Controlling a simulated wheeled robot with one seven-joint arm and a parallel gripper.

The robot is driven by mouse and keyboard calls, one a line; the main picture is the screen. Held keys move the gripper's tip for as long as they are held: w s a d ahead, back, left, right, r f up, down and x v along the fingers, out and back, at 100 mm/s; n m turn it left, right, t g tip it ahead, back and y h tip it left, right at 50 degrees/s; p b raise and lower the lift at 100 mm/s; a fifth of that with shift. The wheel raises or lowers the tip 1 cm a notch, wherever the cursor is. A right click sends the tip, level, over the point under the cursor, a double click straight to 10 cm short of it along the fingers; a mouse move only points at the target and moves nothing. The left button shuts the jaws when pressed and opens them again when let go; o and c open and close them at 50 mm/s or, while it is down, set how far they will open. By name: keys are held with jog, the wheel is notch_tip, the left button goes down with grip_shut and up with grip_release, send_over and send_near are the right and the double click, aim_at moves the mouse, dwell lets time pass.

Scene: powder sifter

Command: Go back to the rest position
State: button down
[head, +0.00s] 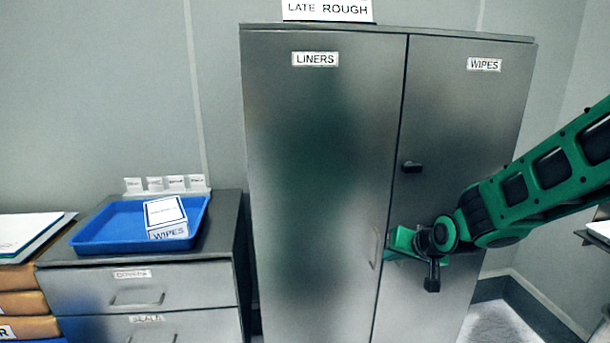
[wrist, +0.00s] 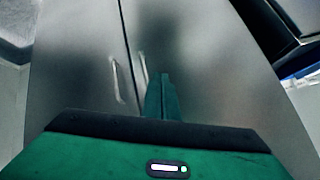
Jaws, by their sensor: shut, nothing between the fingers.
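My gripper (head: 393,243) is green and stands in front of the tall grey metal cabinet (head: 325,180), near the lower part of its door seam. It is shut and empty. In the wrist view the closed green fingers (wrist: 163,95) point toward the cabinet doors (wrist: 85,70), near two vertical handles. Both doors, labelled LINERS and WIPES, look closed. Whether the fingertips touch the door cannot be told. My green arm reaches in from the right edge of the head view.
A low drawer unit (head: 155,285) on the left carries a blue tray (head: 110,235) with a white WIPES box (head: 167,218) in it. Brown packages (head: 25,303) and papers lie at the far left. A strip of floor (head: 505,325) shows right of the cabinet.

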jog(key=s+d+r+n+g+h, duration=0.1)
jog(key=s+d+r+g, duration=0.15)
jog(key=s, duration=0.75)
jog(key=s+d+r+n+g+h, duration=0.1)
jog(key=s+d+r+n+g, duration=0.2)
jog(key=s, duration=0.7)
jog(key=s+d+f+m+g, duration=0.2)
jog(key=s+d+m, duration=0.5)
jog(key=s+d, duration=0.6)
jog(key=s+g, duration=0.1)
jog(key=s, duration=0.2)
jog(key=shift+s+m, duration=0.4)
jog(key=shift+w+f+g, duration=0.25)
jog(key=shift+w, duration=0.35)
